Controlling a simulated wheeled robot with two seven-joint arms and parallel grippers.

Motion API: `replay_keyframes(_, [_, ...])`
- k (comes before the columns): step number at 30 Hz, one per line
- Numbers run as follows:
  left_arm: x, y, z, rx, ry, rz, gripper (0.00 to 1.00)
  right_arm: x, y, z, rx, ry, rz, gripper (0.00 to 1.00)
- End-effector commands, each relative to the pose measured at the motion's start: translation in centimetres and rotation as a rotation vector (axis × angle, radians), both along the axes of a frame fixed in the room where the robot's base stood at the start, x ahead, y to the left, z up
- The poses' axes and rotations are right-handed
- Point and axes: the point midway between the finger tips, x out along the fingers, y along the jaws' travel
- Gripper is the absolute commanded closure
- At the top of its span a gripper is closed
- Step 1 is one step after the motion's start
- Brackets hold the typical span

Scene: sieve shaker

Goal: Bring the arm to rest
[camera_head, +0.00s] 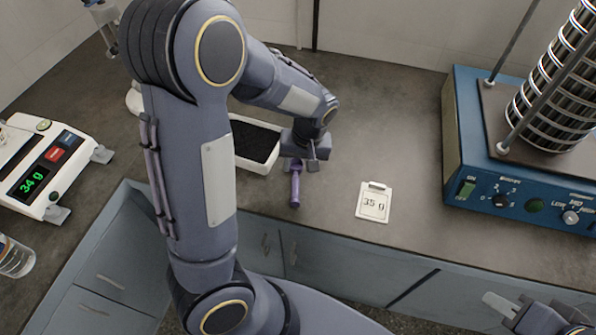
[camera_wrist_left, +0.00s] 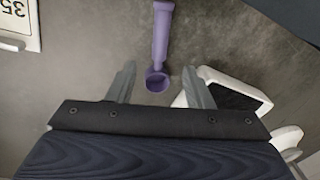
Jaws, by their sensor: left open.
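My left arm reaches over the counter. Its gripper (camera_head: 306,163) is open and points down beside the white tray. A purple scoop (camera_head: 295,190) lies on the counter just below the gripper in the head view. In the left wrist view the scoop (camera_wrist_left: 160,38) lies ahead of the two spread fingers (camera_wrist_left: 156,78), its round bowl end nearest them and between their tips. Nothing is held. My right gripper (camera_head: 505,305) is at the lower right edge of the head view, partly cut off; its jaw state is unclear.
A white tray (camera_head: 243,163) of black grains stands behind the left gripper. A card reading 35 g (camera_head: 374,203) lies to the right. A scale (camera_head: 38,175) reading 34 g and a glass (camera_head: 14,258) are at left. A blue sieve shaker (camera_head: 460,140) stands at right.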

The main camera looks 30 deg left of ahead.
Motion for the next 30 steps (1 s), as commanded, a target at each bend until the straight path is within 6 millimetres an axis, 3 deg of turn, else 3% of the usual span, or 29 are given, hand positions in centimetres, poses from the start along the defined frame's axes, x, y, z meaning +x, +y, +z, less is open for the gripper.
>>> replay_keyframes(4, [0.1,-0.2,1.4,0.000,-0.001,0.000,0.54,0.0,0.0,0.0,0.000,0.000,0.000,0.71])
replay_keyframes(12, [0.0,-0.2,1.7,-0.002,0.000,0.000,0.54,0.0,0.0,0.0,0.000,0.000,0.000,0.71])
replay_keyframes(17, [-1.4,-0.2,3.1,-0.078,-0.021,-0.009,0.54,0.0,0.0,0.0,0.000,0.000,0.000,0.71])
replay_keyframes(24, [-7.3,-0.7,8.4,-0.324,-0.169,-0.110,0.54,0.0,0.0,0.0,0.000,0.000,0.000,0.71])
replay_keyframes(30, [-12.8,-1.7,11.9,-0.414,-0.361,-0.239,0.54,0.0,0.0,0.0,0.000,0.000,0.000,0.71])
